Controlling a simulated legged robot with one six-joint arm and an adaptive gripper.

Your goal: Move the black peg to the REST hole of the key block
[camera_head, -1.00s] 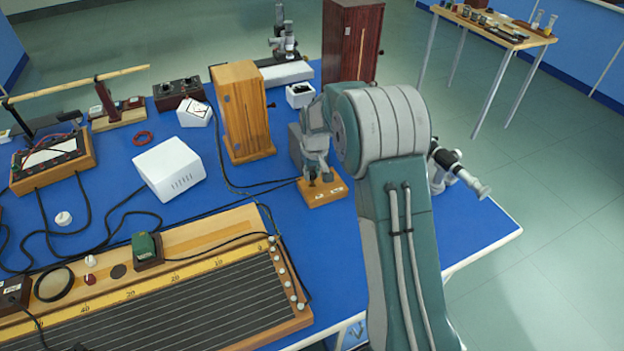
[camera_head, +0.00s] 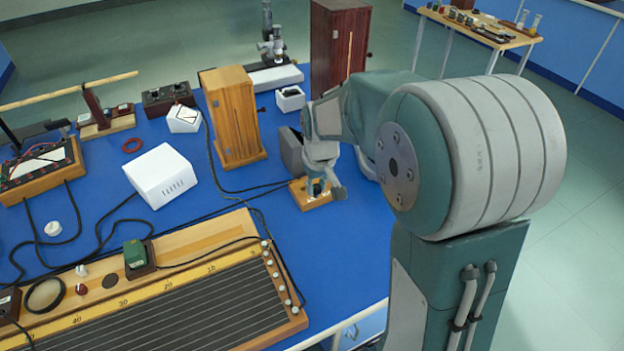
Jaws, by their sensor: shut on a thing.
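The key block (camera_head: 299,193) is a small wooden block with pale labels, lying on the blue bench top near its right side. My gripper (camera_head: 326,187) points down over the right part of the block. It is shut on the black peg, of which only a small dark bit shows between the fingers. The fingers and wrist hide most of the peg and part of the block. I cannot tell which hole the peg is over, or whether its tip is in a hole.
A grey box (camera_head: 290,150) stands right behind the key block, close to my wrist. A wooden cabinet (camera_head: 232,115) and a white box (camera_head: 160,175) stand to the left. Black cables (camera_head: 225,190) run up to the block's left. A long ruled board (camera_head: 170,310) fills the front.

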